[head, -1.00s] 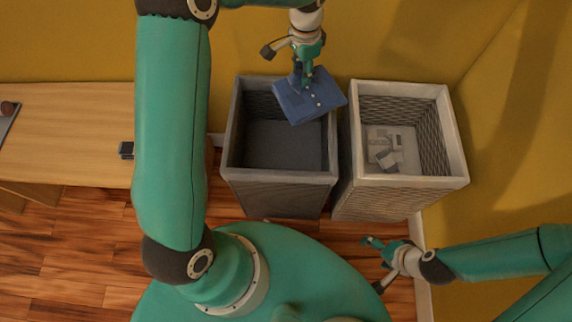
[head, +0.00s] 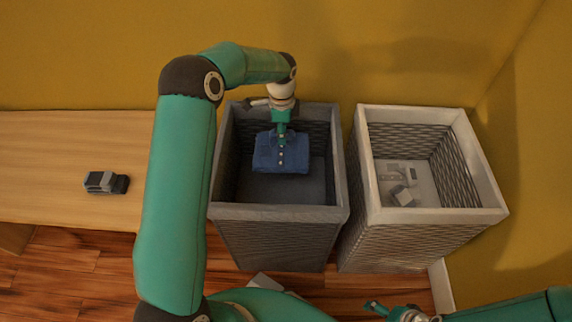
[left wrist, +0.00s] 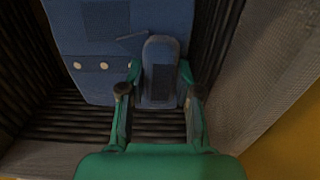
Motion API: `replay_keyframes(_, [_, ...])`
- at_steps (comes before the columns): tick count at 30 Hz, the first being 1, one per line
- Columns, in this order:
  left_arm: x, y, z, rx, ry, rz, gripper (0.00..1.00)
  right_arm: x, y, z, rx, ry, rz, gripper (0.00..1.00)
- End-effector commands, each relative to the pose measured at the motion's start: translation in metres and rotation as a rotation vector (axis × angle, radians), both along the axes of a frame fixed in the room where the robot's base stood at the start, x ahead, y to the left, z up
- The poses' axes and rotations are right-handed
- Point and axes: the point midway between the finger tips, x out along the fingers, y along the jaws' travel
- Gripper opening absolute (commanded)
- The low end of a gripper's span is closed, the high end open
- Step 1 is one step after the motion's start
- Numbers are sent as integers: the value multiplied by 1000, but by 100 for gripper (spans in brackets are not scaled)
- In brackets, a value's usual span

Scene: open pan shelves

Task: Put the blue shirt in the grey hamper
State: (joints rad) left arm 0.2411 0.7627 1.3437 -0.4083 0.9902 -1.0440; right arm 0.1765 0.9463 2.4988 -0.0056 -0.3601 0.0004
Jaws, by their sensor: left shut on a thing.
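The blue shirt (head: 282,158) is folded, with a row of light buttons. It hangs inside the opening of the grey hamper (head: 279,213), toward its back wall. My left gripper (head: 281,135) is shut on the shirt at its upper edge. In the left wrist view the shirt (left wrist: 90,50) fills the upper middle, with the fingers (left wrist: 158,90) around a narrow blue part of it. The hamper's dark woven wall (left wrist: 30,60) shows beside it.
A white hamper (head: 436,215) stands just right of the grey one, with light items (head: 401,190) inside. A wooden desk (head: 60,160) with a small dark grey object (head: 106,182) is at the left. The yellow wall is close behind.

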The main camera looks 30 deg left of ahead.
Motion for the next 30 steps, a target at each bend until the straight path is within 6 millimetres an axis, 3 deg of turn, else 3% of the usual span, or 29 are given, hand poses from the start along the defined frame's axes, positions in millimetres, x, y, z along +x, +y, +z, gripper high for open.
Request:
replay_keyframes(1, [-1, 0, -19, -1, 3, 0, 0, 0, 0, -9, 0, 0, 0, 82])
replay_keyframes(6, [0, 0, -50, -1, 1, 3, 0, 0, 0, -18, 0, 0, 0, 82])
replay_keyframes(14, [0, 0, -66, 0, 0, 2, 0, 0, 0, -22, 0, 0, 0, 82])
replay_keyframes(23, [0, -1, -113, -1, 0, 2, 0, 0, 0, -38, 0, 0, 0, 82])
replay_keyframes(30, [1, -1, -116, 0, -2, 1, 0, 0, 0, -38, 0, 0, 0, 82])
